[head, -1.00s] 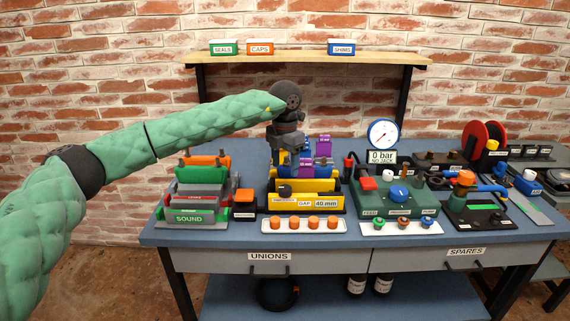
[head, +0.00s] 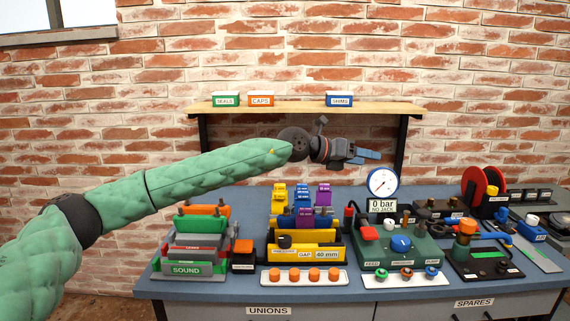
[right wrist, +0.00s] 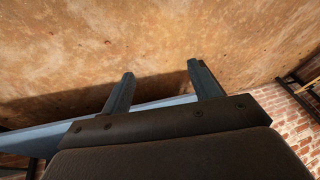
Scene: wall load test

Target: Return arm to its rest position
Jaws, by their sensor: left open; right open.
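My left arm, in a green padded sleeve (head: 205,174), reaches in from the left in the head view. Its gripper (head: 372,157) points right, raised above the bench between the shelf and the yellow blocks, and nothing shows between its fingers. The jaws are open. My right gripper (right wrist: 160,92) shows in the right wrist view with its two fingers apart and empty. Beyond the fingers are a brown floor and a blue bench edge (right wrist: 40,140). The right arm does not show in the head view.
The blue bench (head: 225,305) holds a SOUND rack (head: 185,270), a yellow GAP fixture (head: 322,266), a white tray with orange caps (head: 345,281), a green pump panel (head: 385,262) and a dial gauge (head: 383,182). A wooden shelf (head: 300,108) carries labelled boxes. The gripper is clear of them.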

